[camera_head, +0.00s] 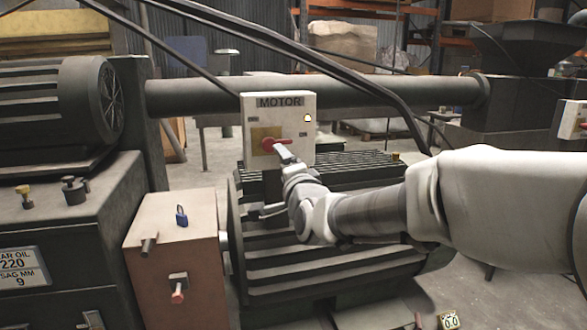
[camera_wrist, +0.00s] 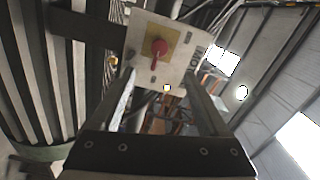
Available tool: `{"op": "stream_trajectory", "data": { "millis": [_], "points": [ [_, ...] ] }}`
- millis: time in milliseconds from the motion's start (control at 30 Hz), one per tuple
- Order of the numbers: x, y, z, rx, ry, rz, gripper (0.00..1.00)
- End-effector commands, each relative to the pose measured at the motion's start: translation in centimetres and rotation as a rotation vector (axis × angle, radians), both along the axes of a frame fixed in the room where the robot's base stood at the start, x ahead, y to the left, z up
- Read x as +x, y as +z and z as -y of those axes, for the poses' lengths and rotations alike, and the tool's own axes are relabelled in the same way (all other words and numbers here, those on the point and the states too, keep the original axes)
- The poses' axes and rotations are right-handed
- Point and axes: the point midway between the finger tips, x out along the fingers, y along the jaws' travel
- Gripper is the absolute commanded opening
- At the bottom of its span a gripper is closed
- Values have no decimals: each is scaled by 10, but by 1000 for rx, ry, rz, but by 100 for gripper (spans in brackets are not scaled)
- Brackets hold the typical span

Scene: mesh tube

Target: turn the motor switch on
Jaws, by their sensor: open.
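The motor switch box (camera_head: 255,112) is a pale panel marked "MOTOR" above the ribbed motor. It carries a red rotary handle (camera_head: 276,143) on a yellow plate and a small lit lamp (camera_head: 307,118). In the head view my gripper (camera_head: 284,152) is right in front of the handle and hides part of it. In the wrist view the red handle (camera_wrist: 157,50) and yellow plate show on the tilted panel, beyond my open gripper (camera_wrist: 165,85). Its fingers stand apart with nothing between them; contact with the handle cannot be told.
The ribbed motor housing (camera_head: 330,255) lies below the box and my arm. A brown box (camera_head: 172,235) with a blue padlock stands at the left. Another panel (camera_head: 573,122) is at the far right.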

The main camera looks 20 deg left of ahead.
Motion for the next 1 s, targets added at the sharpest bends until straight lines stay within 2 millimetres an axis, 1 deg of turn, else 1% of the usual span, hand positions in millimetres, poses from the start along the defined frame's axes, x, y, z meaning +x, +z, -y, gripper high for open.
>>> {"op": "stream_trajectory", "data": {
  "millis": [533,600,667,767,867,900,967,1000],
  "points": [
    [1,0,0,0,0,0,79],
    [1,0,4,-14,-6,0,79],
    [3,0,14,-52,-19,-1,79],
    [5,-3,52,-182,-65,-13,79],
    [2,-9,114,-376,-129,-56,79],
    [-3,-13,141,-458,-155,-81,79],
    [-15,-18,181,-572,-184,-126,79],
    [-26,-22,205,-641,-197,-159,79]
  ]
}}
